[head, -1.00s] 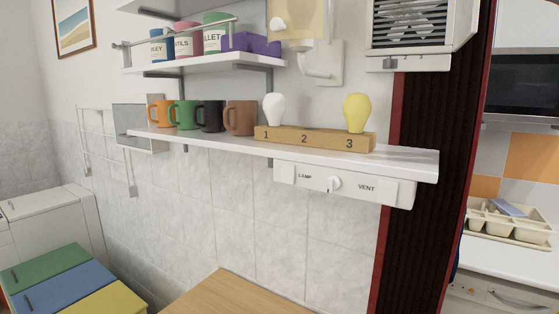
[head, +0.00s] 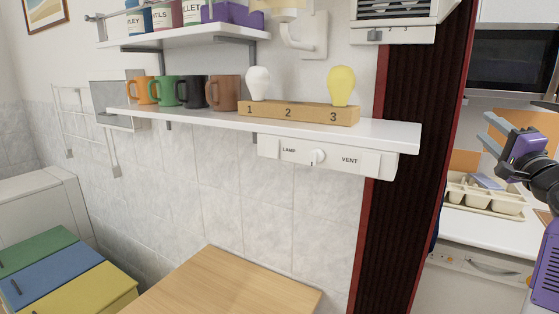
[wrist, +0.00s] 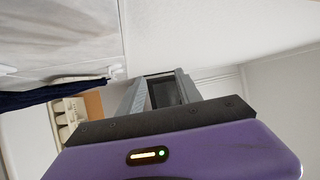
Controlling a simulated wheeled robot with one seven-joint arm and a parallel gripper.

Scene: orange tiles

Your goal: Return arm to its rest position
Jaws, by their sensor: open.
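My gripper (head: 495,138) is at the right edge of the head view, a purple and dark body with grey fingers pointing left. It is raised in front of the kitchen area, apart from the shelves. In the wrist view the purple casing fills the lower part, and the grey fingers (wrist: 158,92) stand beyond it, apart, with no object seen between them. Most of the arm lies outside the head view.
A white shelf (head: 395,132) holds several mugs and a wooden stand (head: 300,113) with a white and a yellow bulb. A wooden table top (head: 225,288) is below. A beige cutlery tray (head: 485,200) lies on the counter behind my gripper. A dark curtain (head: 405,200) hangs between.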

